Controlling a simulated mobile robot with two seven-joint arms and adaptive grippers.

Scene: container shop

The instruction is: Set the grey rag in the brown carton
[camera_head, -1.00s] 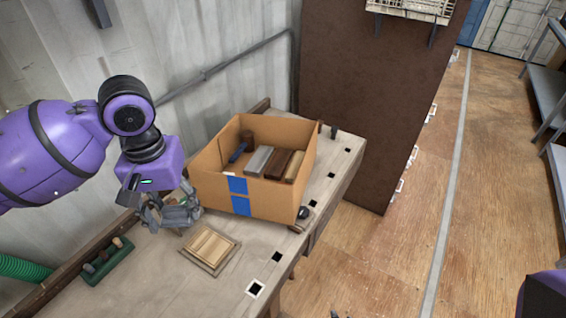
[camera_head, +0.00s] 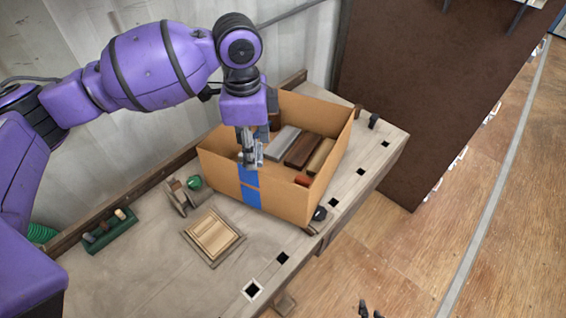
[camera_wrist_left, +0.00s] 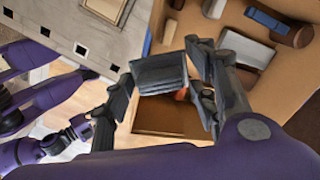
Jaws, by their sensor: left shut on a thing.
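The brown carton (camera_head: 288,198) stands open on the workbench, with blue tape on its front. It also fills much of the left wrist view (camera_wrist_left: 172,119). My left gripper (camera_head: 250,158) is over the carton's near-left part, pointing down. In the left wrist view it (camera_wrist_left: 163,85) is shut on a dark grey folded piece, the grey rag (camera_wrist_left: 160,72). The rag is above the carton floor; in the head view it is mostly hidden by the gripper. My right gripper (camera_head: 370,310) shows only its dark tips, apart, at the bottom edge, away from the carton.
Inside the carton lie a grey block (camera_head: 283,140), a brown block (camera_head: 303,150), a tan block (camera_head: 321,157) and a small reddish piece (camera_head: 303,180). A wooden panel (camera_head: 213,235), a green tray (camera_head: 110,232) and a green ball-like thing (camera_head: 194,183) are on the bench.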

